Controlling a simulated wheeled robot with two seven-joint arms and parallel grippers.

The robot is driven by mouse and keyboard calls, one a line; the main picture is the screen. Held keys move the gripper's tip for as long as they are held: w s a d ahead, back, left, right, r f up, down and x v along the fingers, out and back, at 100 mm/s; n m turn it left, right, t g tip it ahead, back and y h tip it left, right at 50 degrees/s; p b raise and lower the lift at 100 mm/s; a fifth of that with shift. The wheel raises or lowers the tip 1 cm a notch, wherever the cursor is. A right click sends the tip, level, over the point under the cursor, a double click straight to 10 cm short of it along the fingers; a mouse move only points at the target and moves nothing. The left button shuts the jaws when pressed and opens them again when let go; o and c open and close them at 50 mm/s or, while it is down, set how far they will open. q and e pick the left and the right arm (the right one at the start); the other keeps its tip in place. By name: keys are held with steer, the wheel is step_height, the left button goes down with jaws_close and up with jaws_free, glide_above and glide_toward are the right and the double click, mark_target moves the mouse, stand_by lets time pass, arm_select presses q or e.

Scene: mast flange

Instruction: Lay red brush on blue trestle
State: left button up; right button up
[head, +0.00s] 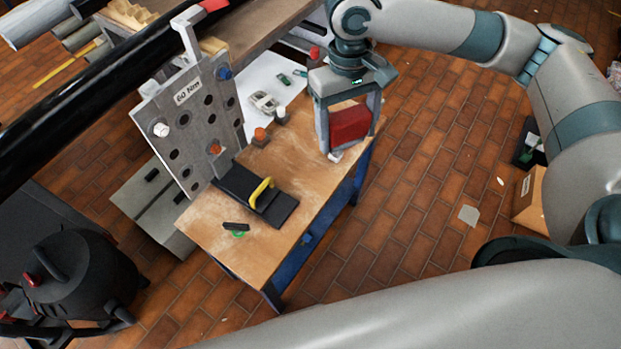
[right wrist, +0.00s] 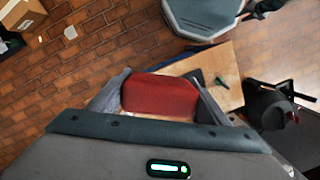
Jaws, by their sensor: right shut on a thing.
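The red brush (head: 350,125) is a red block between the fingers of my right gripper (head: 350,143), which is shut on it. It also shows red between the fingers in the right wrist view (right wrist: 160,95). The blue trestle (head: 292,262) has blue legs and a worn wooden top. In the head view, the gripper and brush overlap the far right end of that top; the gap below them is hard to judge. A small white piece (head: 334,156) shows just below the near finger. My left gripper is not in view.
On the wooden top are a black plate with a yellow handle (head: 262,193), a small black item (head: 236,226) and orange-topped pieces (head: 260,136). A grey drilled flange plate (head: 190,125) stands at its left. A black vacuum (head: 75,275) stands at lower left. The near right top is bare.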

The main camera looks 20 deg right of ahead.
steer(key=f+n, duration=0.2)
steer(key=n, duration=0.1)
steer(key=w+f+n, duration=0.1)
steer(key=f+n, duration=0.2)
steer(key=d+f+n+h+b, duration=0.1)
steer(key=f+n, duration=0.2)
steer(key=shift+w+t, duration=0.3)
steer(key=shift+t, duration=0.1)
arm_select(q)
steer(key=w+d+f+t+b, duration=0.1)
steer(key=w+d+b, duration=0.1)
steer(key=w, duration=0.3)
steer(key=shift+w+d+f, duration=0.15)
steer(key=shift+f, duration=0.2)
arm_select(e)
step_height(320, 180, down, 11)
steer(key=d+n+t, duration=0.2)
steer(key=n, duration=1.3)
steer(key=shift+w+d+f, duration=0.2)
steer(key=shift+w+d, duration=0.05)
steer(key=shift+w, duration=0.05)
